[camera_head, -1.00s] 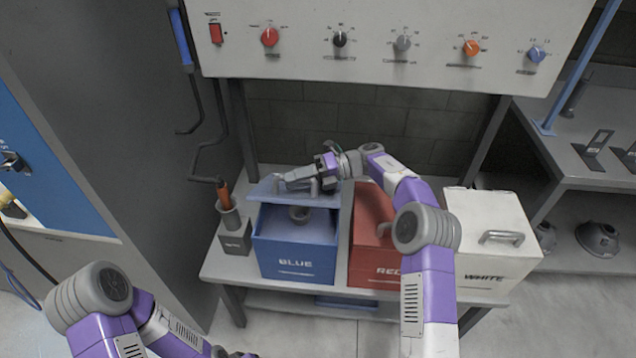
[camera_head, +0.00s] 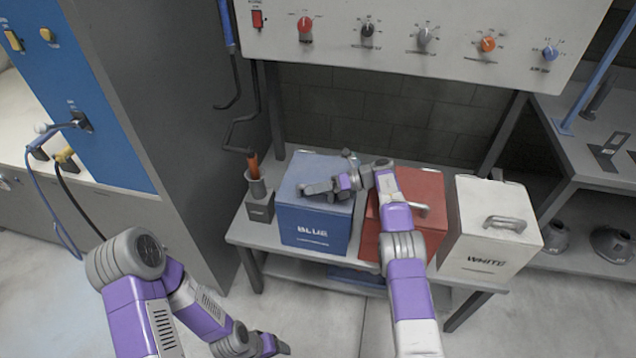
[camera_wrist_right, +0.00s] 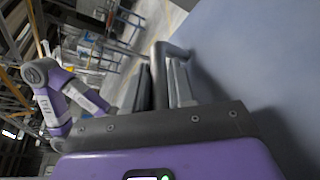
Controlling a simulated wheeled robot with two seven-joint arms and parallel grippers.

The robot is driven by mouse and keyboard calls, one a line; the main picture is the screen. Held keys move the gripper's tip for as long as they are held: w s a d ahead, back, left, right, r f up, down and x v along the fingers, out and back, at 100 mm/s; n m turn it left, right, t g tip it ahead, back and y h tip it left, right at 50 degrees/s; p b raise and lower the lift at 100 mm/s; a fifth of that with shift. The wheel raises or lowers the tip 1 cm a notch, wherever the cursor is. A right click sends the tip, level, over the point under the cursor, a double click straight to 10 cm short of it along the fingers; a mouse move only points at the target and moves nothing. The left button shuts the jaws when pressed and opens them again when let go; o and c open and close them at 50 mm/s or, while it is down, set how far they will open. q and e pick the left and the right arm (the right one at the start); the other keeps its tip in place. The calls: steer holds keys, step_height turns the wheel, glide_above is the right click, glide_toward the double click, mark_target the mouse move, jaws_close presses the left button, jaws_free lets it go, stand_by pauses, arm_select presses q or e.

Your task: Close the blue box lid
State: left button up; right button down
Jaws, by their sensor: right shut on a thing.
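The blue box (camera_head: 300,235) stands on the bench at the left of the row of boxes, with BLUE on its front. Its blue lid (camera_head: 312,168) lies down over the top, and no inside of the box shows. My right gripper (camera_head: 312,189) is over the lid's front part. In the right wrist view the right gripper (camera_wrist_right: 165,88) is shut on the grey lid handle (camera_wrist_right: 160,58), beside the lid's flat blue surface (camera_wrist_right: 255,60). My left gripper (camera_head: 272,344) hangs low at the bottom, away from the bench; its fingers are too small to read.
A red box (camera_head: 428,190) stands right of the blue box, partly behind my right arm. A white box (camera_head: 490,225) with a handle is further right. A grey holder (camera_head: 259,208) stands left of the blue box. A control panel (camera_head: 400,25) hangs above.

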arm_select(q)
steer(key=shift+r, duration=0.15)
arm_select(e)
steer(key=shift+f, duration=0.2)
steer(key=c, duration=1.1)
jaws_free()
steer(key=shift+o, duration=0.2)
